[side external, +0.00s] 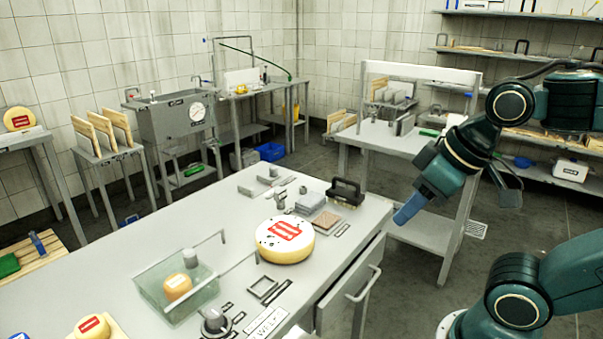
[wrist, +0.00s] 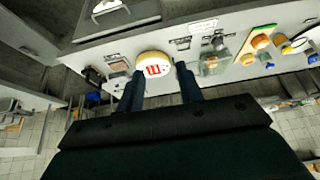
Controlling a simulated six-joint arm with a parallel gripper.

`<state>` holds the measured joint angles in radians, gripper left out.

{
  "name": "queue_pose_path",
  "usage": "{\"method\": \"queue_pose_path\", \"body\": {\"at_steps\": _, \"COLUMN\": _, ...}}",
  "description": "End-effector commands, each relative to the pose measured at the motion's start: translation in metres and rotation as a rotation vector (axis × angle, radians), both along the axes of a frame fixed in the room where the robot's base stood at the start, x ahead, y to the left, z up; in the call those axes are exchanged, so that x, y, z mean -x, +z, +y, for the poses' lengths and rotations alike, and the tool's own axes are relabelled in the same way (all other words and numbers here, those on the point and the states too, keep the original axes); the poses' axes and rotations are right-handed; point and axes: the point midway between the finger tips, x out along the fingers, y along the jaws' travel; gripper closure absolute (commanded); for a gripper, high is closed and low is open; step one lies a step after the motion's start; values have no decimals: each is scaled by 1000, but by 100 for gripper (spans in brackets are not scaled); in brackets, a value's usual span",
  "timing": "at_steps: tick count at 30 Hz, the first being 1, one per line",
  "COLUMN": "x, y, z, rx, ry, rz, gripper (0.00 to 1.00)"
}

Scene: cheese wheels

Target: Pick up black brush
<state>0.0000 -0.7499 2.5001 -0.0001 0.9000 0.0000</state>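A black block with a raised handle, which looks like the black brush (side external: 345,191), stands on the grey table near its far right corner. In the wrist view a small dark shape at the left of the table, likely the brush (wrist: 94,77), is hard to make out. My gripper (side external: 405,213) hangs in the air right of the table's right edge, apart from the brush. In the wrist view my gripper (wrist: 159,71) shows two blue fingers spread apart with nothing held between them.
A cheese wheel (side external: 285,240) with a red mark stands on the table (side external: 170,225), left of and nearer than the brush. Small blocks and a brown-topped pad (side external: 326,222) lie close to the brush. A clear tray (side external: 150,290) and a drawer handle (side external: 365,285) are nearer.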

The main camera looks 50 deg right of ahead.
Motion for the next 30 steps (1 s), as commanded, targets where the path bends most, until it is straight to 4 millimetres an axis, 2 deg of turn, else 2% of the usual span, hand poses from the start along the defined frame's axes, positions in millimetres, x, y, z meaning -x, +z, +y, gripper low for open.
{"method": "queue_pose_path", "body": {"at_steps": 20, "x": -3, "y": 2, "z": 0, "rx": 0, "ry": -1, "rz": 1, "gripper": 60}}
{"method": "queue_pose_path", "body": {"at_steps": 26, "x": -21, "y": 13, "z": -3, "rx": -4, "ry": -3, "rz": 14, "gripper": 60}}
{"method": "queue_pose_path", "body": {"at_steps": 30, "x": -46, "y": 25, "z": -8, "rx": -10, "ry": -5, "rz": 29, "gripper": 60}}
